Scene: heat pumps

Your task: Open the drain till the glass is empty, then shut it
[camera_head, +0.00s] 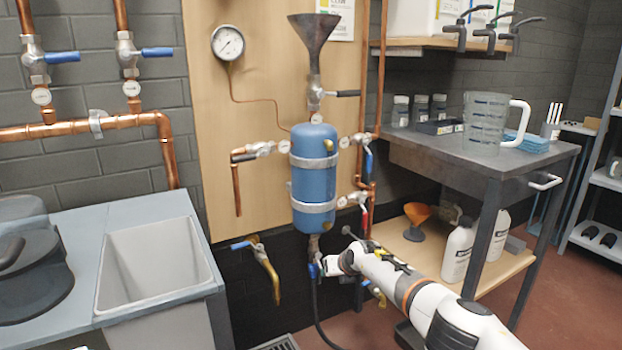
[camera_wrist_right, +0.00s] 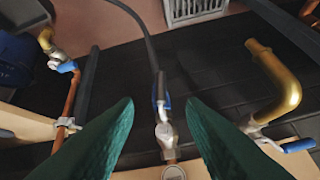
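A blue tank (camera_head: 313,178) with two silver bands hangs on the wooden board. Below it, a small metal drain valve with a blue handle (camera_head: 312,270) leads into a black hose (camera_head: 318,318). My right gripper (camera_head: 322,266) is at this valve, and its fingers are hard to see in the head view. In the right wrist view the two green fingers (camera_wrist_right: 160,102) are spread apart, with the valve's blue-and-grey handle (camera_wrist_right: 161,90) between them and a gap on both sides. The handle lies roughly in line with the hose. I cannot make out any glass or its level. My left gripper is not in view.
A brass spout with a blue handle (camera_head: 262,262) stands left of the valve; it also shows in the wrist view (camera_wrist_right: 276,80). A red-handled valve (camera_head: 364,218) is at right. A grey sink (camera_head: 150,262) and a workbench (camera_head: 470,155) flank the board. A floor grate (camera_head: 278,343) lies below.

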